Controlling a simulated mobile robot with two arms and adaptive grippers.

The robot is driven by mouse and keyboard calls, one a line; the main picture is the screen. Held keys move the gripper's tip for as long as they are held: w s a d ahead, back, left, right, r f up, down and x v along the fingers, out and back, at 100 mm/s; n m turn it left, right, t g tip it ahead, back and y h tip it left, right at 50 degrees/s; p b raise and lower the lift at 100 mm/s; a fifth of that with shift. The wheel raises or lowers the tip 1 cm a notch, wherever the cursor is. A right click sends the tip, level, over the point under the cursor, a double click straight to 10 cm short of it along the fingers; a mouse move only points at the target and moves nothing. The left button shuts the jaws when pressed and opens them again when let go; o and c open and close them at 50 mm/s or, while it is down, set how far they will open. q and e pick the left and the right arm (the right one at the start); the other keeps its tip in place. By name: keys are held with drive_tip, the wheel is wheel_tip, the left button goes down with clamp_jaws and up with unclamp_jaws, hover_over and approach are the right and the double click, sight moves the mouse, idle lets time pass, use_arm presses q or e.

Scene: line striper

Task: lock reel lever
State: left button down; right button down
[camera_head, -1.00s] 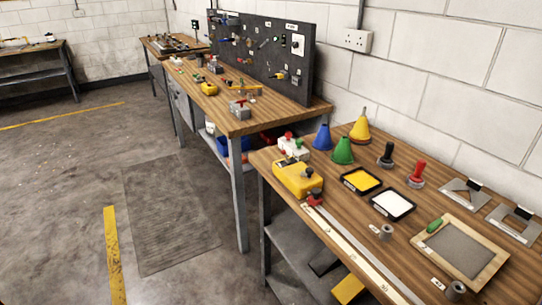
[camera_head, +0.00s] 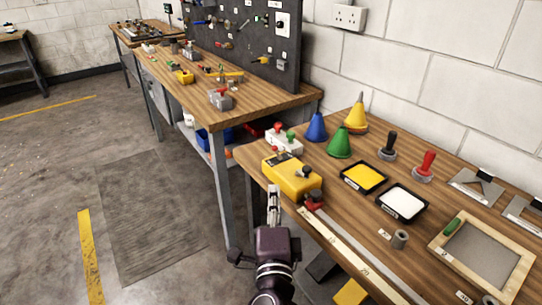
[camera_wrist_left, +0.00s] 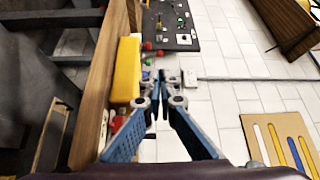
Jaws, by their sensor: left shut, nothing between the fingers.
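A yellow box-shaped reel (camera_head: 292,179) with a dark knob (camera_head: 304,172) on top stands at the near-left corner of the closer wooden bench. A red and black clamp-like part (camera_head: 314,200) sits at its front corner, by the end of a long pale rule (camera_head: 345,247). I cannot tell which part is the lever. My left gripper (camera_head: 273,191) is shut and empty, pointing up just in front of the bench's left edge, close to the reel. The left wrist view shows the yellow body (camera_wrist_left: 126,70) left of the shut fingertips (camera_wrist_left: 158,78). My right gripper is not seen.
Blue (camera_head: 316,127), green (camera_head: 340,143) and yellow (camera_head: 355,115) cones stand behind the reel. Yellow (camera_head: 363,177) and white (camera_head: 402,202) trays lie to its right. A white block (camera_head: 284,142) with red and green knobs is behind it. Open floor lies left.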

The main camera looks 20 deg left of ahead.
use_arm(q)
drive_tip(key=shift+s+d, duration=0.1)
approach(274, 150)
drive_tip(key=x, duration=0.7)
drive_tip(key=shift+p, duration=0.3)
